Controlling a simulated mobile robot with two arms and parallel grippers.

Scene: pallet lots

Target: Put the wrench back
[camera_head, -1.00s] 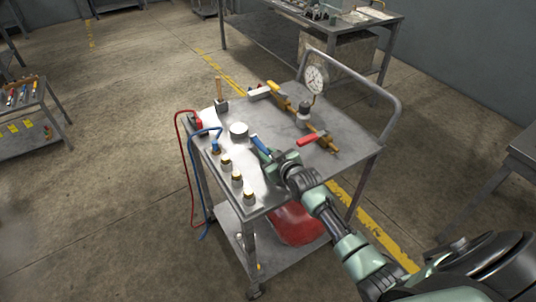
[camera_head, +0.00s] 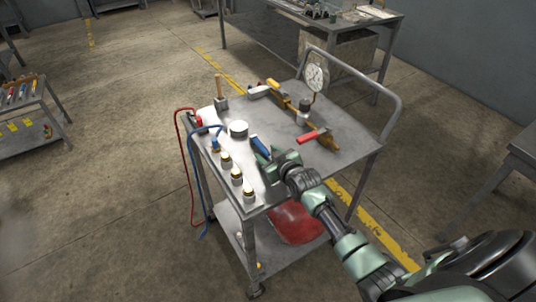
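A blue-handled tool (camera_head: 260,146), which may be the wrench, lies or is held over the top of a grey metal cart (camera_head: 345,147). A red-handled tool (camera_head: 308,137) lies farther right on the cart top. My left gripper is out of view.
The cart top also holds a dial gauge (camera_head: 315,77), a hammer (camera_head: 220,95), a white round can (camera_head: 238,129) and several brass-and-white fittings (camera_head: 236,176). Red and blue hoses (camera_head: 181,150) hang at its left. A tool rack (camera_head: 28,100) stands far left.

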